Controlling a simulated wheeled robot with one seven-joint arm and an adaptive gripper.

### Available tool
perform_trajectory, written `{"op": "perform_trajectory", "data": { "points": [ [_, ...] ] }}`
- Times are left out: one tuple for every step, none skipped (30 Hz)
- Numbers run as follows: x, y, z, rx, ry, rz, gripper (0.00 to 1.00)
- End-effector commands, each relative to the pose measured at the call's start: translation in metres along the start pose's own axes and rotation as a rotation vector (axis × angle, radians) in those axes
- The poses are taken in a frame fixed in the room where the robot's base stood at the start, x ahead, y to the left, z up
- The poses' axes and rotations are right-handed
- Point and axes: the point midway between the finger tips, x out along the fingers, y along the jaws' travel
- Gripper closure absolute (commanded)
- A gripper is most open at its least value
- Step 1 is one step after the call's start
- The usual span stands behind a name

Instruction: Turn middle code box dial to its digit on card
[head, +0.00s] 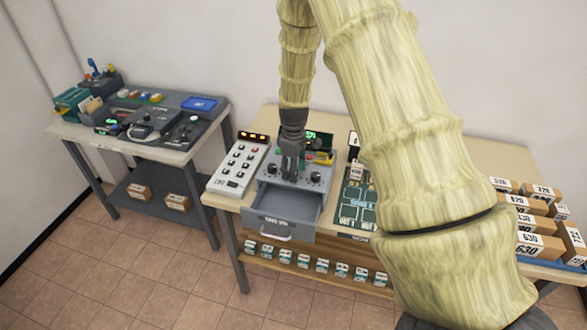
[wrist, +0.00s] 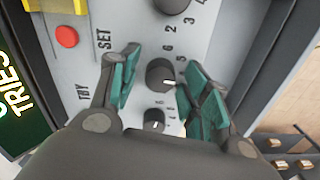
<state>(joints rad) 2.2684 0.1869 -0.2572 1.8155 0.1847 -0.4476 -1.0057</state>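The grey code box (head: 299,188) stands on the table, with dials on its top panel. In the wrist view the middle dial (wrist: 160,74) is a dark knob with a white pointer mark facing right. Another dial (wrist: 172,4) is above it and a third dial (wrist: 154,119) below. My gripper (wrist: 152,80) is open, with teal pads on either side of the middle dial; the right pad is very close, and I cannot tell whether it touches. In the head view my gripper (head: 290,168) points down at the panel. Some dial digits are hidden. I cannot identify the card.
The box's drawer (head: 284,209) stands open at the front. A red button (wrist: 66,37) is on the panel. A white keypad panel (head: 239,167) is to the left, a dark green board (head: 354,205) to the right. Numbered boxes (head: 530,222) fill the table's right end.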

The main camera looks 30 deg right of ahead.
Motion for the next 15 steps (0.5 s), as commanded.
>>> {"op": "perform_trajectory", "data": {
  "points": [
    [-0.0001, 0.0000, 0.0000, 0.000, 0.000, 0.000, 0.67],
    [-0.0001, 0.0001, 0.0000, 0.000, 0.000, 0.000, 0.73],
    [-0.0001, 0.0001, 0.0000, 0.000, 0.000, 0.000, 0.80],
    [-0.0002, 0.0001, 0.0000, 0.000, 0.000, 0.000, 0.86],
    [-0.0002, 0.0001, 0.0000, 0.000, 0.000, 0.000, 0.91],
    [-0.0002, 0.0002, 0.0000, 0.000, 0.000, 0.000, 0.96],
    [-0.0003, 0.0002, 0.0000, 0.000, 0.000, 0.000, 0.96],
    [-0.0003, 0.0002, 0.0000, 0.000, 0.000, 0.000, 0.96],
    [-0.0003, 0.0002, 0.0000, 0.001, 0.000, 0.000, 0.96],
    [-0.0003, 0.0003, 0.0000, 0.002, 0.000, 0.001, 0.96],
    [-0.0003, 0.0003, -0.0001, 0.004, 0.000, 0.001, 0.96],
    [-0.0003, 0.0003, -0.0001, 0.007, 0.000, 0.001, 0.96],
    [-0.0003, 0.0003, -0.0001, 0.012, 0.000, 0.001, 0.96],
    [-0.0003, 0.0004, -0.0002, 0.017, 0.000, 0.001, 0.96],
    [-0.0003, 0.0005, -0.0002, 0.026, 0.000, 0.001, 0.96]
  ]
}}
